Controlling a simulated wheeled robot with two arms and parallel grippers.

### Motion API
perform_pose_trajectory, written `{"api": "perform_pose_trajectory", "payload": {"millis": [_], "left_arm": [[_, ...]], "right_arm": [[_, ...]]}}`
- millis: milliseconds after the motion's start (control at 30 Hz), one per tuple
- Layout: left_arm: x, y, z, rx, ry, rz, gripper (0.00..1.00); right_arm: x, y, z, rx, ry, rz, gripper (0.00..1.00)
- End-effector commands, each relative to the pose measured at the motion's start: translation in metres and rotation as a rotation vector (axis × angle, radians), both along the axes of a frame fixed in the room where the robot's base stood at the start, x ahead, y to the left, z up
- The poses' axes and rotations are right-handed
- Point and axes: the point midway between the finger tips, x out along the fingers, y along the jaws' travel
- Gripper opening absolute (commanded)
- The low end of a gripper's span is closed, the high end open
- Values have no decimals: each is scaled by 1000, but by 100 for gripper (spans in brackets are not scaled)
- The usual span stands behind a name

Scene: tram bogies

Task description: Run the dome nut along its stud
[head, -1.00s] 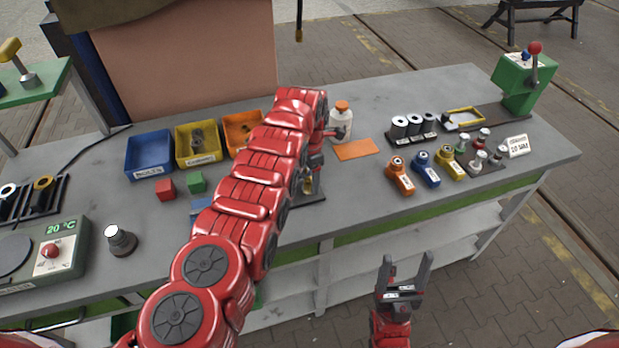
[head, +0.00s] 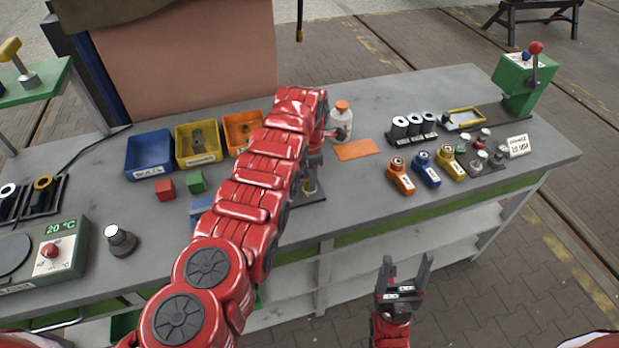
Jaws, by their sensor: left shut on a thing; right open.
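My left arm reaches from the lower left over the bench, and its gripper (head: 313,172) points down above a small dark base plate (head: 313,197). A small brass-coloured part (head: 310,186) shows under the gripper, standing at the plate. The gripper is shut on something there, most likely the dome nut. The arm and fingers hide most of the nut and stud, so I cannot tell how far along the stud it sits. My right gripper (head: 404,272) is open and empty, in front of the bench's front edge.
Blue (head: 149,154), yellow (head: 198,144) and orange (head: 243,131) bins stand at the back. Coloured tools (head: 426,169) stand further right. Red and green cubes (head: 196,181) sit left of the arm.

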Motion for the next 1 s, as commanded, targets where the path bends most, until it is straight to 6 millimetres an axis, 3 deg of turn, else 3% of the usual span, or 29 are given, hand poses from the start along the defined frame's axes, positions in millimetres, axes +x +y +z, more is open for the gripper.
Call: {"api": "perform_pose_trajectory", "payload": {"millis": [367, 1000], "left_arm": [[2, 0, -2, -1, -7, -307, 0], [2, 0, -3, 1, -8, -914, 0]], "right_arm": [[0, 0, -21, 0, 0, 0, 68], [0, 0, -85, 0, 0, 0, 68]]}}
